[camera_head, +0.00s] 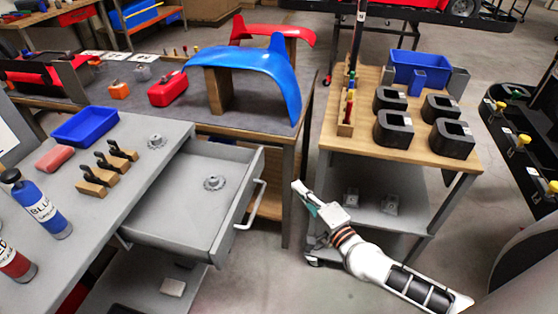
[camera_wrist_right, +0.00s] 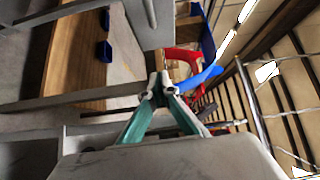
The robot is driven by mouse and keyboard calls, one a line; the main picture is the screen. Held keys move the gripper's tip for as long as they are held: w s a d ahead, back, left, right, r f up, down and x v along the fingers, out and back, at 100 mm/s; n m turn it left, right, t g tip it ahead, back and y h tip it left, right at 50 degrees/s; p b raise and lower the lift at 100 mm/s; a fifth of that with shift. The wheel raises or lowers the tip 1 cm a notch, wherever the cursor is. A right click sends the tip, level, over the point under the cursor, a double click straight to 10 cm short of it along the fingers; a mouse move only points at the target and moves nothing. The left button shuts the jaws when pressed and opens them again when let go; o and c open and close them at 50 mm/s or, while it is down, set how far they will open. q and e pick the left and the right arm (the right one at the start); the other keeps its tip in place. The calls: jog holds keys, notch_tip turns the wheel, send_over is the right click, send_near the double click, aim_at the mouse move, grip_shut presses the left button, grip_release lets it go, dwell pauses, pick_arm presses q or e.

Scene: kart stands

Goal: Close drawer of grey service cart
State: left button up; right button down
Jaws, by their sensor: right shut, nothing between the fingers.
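The grey service cart (camera_head: 128,214) stands at the left in the head view. Its drawer (camera_head: 180,222) is pulled out to the right, with a light bar handle (camera_head: 252,205) on its front. A grey toothed disc (camera_head: 214,183) lies inside the drawer. My right gripper (camera_head: 298,188) is to the right of the handle, apart from it, between the cart and the wooden-topped stand. Its teal fingers also show in the right wrist view (camera_wrist_right: 160,84), shut with nothing between them. My left gripper is not in view.
On the cart top are a blue tray (camera_head: 87,126), a blue bottle (camera_head: 42,208) and wooden blocks with dark tools. A workbench with a blue curved panel (camera_head: 262,78) stands behind the drawer. The wooden-topped stand (camera_head: 455,148) holds black holders. Open floor lies in front of the drawer.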

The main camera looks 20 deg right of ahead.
jog(key=a+x, duration=0.1)
jog(key=x, duration=1.2)
jog(key=shift+a+m+b, duration=0.3)
jog(key=shift+a+b, duration=0.05)
jog(key=shift+a, duration=0.05)
jog(key=shift+s, duration=0.1)
